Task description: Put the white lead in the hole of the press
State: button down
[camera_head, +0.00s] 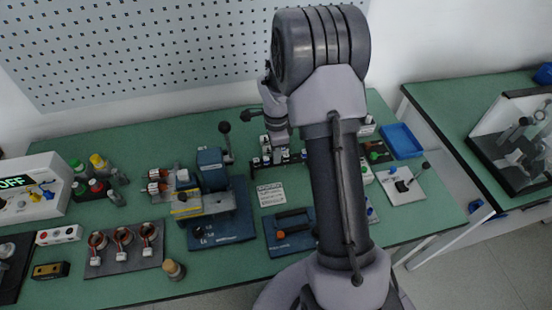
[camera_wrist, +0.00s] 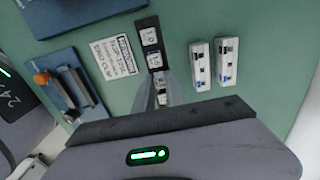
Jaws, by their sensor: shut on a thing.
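My gripper (camera_wrist: 155,97) points down over a row of small black blocks with white number labels (camera_wrist: 150,38). Its narrow grey fingers are close together at the near end of that row, shut on what looks like a small labelled block (camera_wrist: 162,96), mostly hidden. In the head view my wrist is above the dark rack (camera_head: 262,164), and the fingertips are not clear. A blue machine with a black lever (camera_head: 210,160) stands left of centre and may be the press. I cannot make out a white lead or the press's hole.
A printed card (camera_wrist: 115,57) and a blue base with an orange-knobbed tool (camera_wrist: 65,85) lie beside the row. Two white modules (camera_wrist: 200,66) are on its other side. Several copper-wound stators (camera_head: 122,240) sit at front left. A blue tray (camera_head: 402,141) is at the right.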

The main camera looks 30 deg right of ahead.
jog(key=shift+r+p, duration=1.6)
jog(key=shift+r, duration=1.15)
jog(key=shift+f, duration=0.1)
